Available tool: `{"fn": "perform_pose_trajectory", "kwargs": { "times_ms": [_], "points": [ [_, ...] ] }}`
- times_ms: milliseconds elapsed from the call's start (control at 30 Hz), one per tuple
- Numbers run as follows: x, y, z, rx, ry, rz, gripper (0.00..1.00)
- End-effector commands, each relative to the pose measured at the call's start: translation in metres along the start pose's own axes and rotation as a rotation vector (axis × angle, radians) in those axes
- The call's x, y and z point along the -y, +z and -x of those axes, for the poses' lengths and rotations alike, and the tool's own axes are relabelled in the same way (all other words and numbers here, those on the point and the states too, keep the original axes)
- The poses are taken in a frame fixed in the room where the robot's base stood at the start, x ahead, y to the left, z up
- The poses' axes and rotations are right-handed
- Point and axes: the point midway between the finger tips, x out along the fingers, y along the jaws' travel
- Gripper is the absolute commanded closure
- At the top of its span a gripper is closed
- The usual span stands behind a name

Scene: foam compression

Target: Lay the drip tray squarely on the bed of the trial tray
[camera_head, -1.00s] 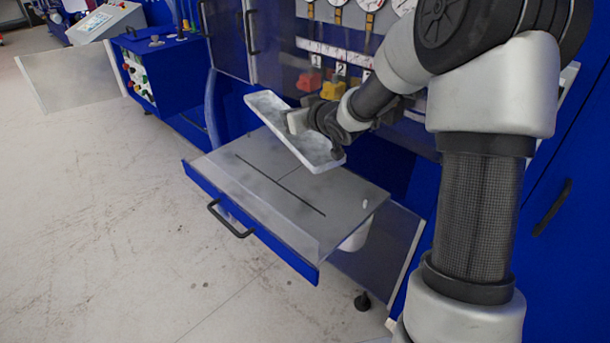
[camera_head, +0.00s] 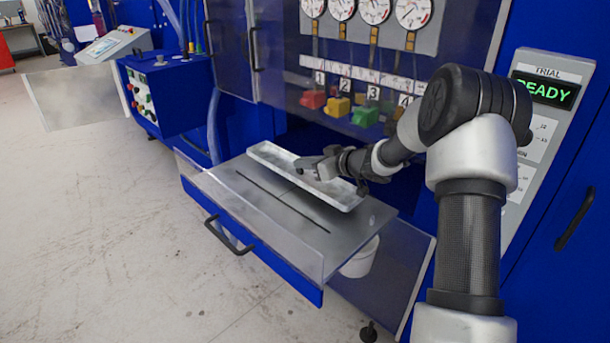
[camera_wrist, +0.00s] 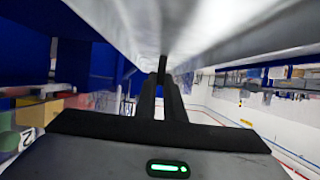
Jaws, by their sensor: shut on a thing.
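The drip tray (camera_head: 272,156) is a long, shallow, pale metal tray. In the head view it is over the back part of the trial tray's flat grey bed (camera_head: 226,178), roughly along its length. I cannot tell whether it touches the bed or is just above it. My gripper (camera_head: 318,171) is shut on the drip tray near the middle of its length. In the wrist view the tray's pale surface (camera_wrist: 220,35) fills the top, with the dark fingers (camera_wrist: 160,100) against it. A dark slot (camera_head: 280,202) runs along the bed in front of the tray.
The trial tray has a clear front guard and a blue front with a black handle (camera_head: 229,234). A white bucket (camera_head: 361,260) hangs below its right end. Coloured blocks (camera_head: 338,106) and gauges (camera_head: 375,10) are behind. A panel reads READY (camera_head: 545,92). Open floor lies left.

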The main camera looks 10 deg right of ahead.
Motion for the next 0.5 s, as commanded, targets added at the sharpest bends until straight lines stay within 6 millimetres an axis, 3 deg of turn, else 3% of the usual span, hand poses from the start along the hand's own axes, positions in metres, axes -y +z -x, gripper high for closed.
{"fn": "perform_pose_trajectory", "kwargs": {
  "times_ms": [167, 500],
  "points": [
    [0.0, 0.025, -0.011, 0.0, -0.001, -0.003, 1.0],
    [0.0, 0.028, -0.012, -0.001, 0.0, 0.0, 1.0]
  ]
}}
